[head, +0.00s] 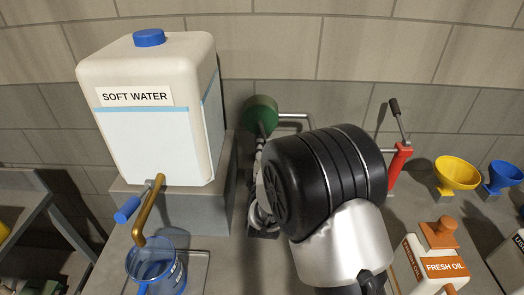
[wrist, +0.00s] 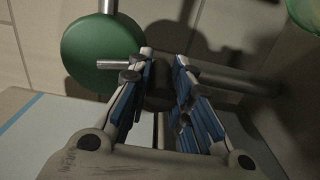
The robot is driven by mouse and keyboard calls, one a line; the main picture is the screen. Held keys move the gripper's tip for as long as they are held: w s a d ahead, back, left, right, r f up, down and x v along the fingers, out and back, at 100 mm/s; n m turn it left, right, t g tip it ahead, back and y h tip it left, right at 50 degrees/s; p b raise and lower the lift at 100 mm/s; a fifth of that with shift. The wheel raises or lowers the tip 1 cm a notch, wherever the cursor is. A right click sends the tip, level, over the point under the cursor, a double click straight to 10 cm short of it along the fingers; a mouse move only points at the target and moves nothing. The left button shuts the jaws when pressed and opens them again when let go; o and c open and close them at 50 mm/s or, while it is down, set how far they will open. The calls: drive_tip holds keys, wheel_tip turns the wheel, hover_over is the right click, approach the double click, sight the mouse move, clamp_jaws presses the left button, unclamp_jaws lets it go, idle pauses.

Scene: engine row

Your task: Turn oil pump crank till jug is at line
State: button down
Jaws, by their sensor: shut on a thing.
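The oil pump's round green body (head: 260,116) stands against the back wall, with a grey pipe (head: 295,118) leaving to its right. It shows as a green disc (wrist: 98,55) in the wrist view, with a short metal pin sticking out. My gripper (wrist: 160,75) is in front of the disc's lower right, its blue-padded fingers shut on a dark piece (wrist: 158,101), apparently the crank handle, mostly hidden between them. A pale green rounded thing (wrist: 307,12), perhaps the jug, is cut off at the wrist view's top right. No line is visible on it. My arm hides much of the pump in the head view.
A soft water tank (head: 155,150) stands close on the left, with a brass tap (head: 150,205) over a blue jug (head: 165,268). Right of my arm are a red hand pump (head: 398,162), yellow (head: 457,172) and blue (head: 503,176) funnels, and a fresh oil container (head: 440,262).

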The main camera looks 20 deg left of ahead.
idle(0.4)
drive_tip(key=c, duration=1.4)
unclamp_jaws()
drive_tip(key=v, duration=1.2)
